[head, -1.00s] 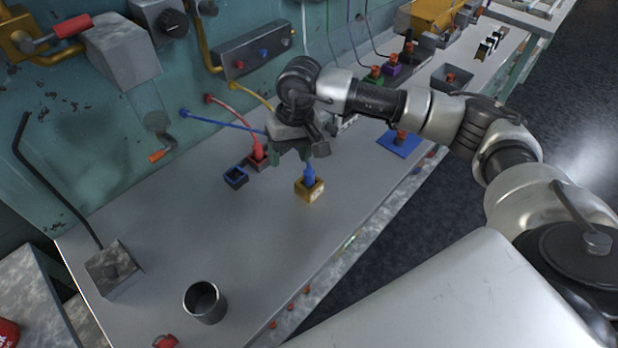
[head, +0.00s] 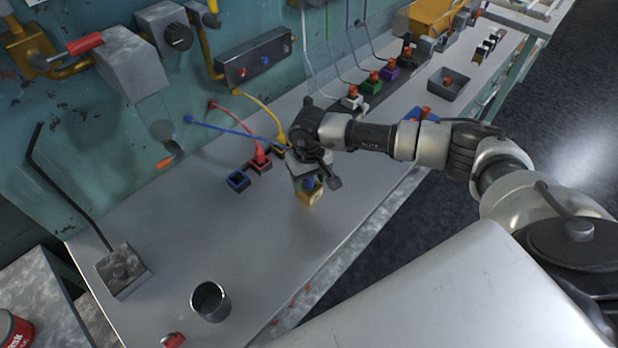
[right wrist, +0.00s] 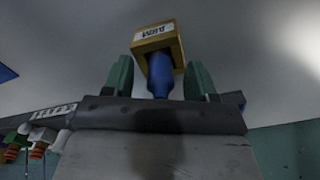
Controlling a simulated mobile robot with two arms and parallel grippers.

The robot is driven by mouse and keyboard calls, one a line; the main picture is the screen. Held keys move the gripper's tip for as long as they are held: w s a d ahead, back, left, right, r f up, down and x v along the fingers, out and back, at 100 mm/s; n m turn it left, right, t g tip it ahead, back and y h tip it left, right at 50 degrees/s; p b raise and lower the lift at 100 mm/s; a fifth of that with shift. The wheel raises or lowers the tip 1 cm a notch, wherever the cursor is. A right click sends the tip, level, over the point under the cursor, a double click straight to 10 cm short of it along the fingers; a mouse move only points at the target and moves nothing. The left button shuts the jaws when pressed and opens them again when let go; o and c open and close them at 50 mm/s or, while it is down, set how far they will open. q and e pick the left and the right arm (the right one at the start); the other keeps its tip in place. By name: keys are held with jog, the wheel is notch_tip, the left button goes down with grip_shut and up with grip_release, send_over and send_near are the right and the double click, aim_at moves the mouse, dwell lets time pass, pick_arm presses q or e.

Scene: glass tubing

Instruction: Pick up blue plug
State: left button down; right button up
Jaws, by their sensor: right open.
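The blue plug (head: 309,184) stands in a yellow block-shaped socket (head: 313,199) on the grey bench, partly hidden by my right gripper in the head view. My right gripper (head: 307,187) is over it, pointing down and open. In the right wrist view the blue plug (right wrist: 160,80) lies between the two green fingers (right wrist: 158,78), with a visible gap on each side. The yellow socket (right wrist: 158,40) shows beyond the fingertips there. My left gripper is not in view.
An empty blue socket (head: 238,181) and a red plug (head: 260,155) in its socket stand just left of the gripper. A metal cup (head: 211,302) stands near the front. White, green (head: 371,84) and purple plugs line the back. The bench's left middle is clear.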

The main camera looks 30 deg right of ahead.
jog(key=shift+f, duration=0.35)
jog(key=c, duration=1)
jog(key=shift+r, duration=0.1)
jog(key=shift+c, duration=0.2)
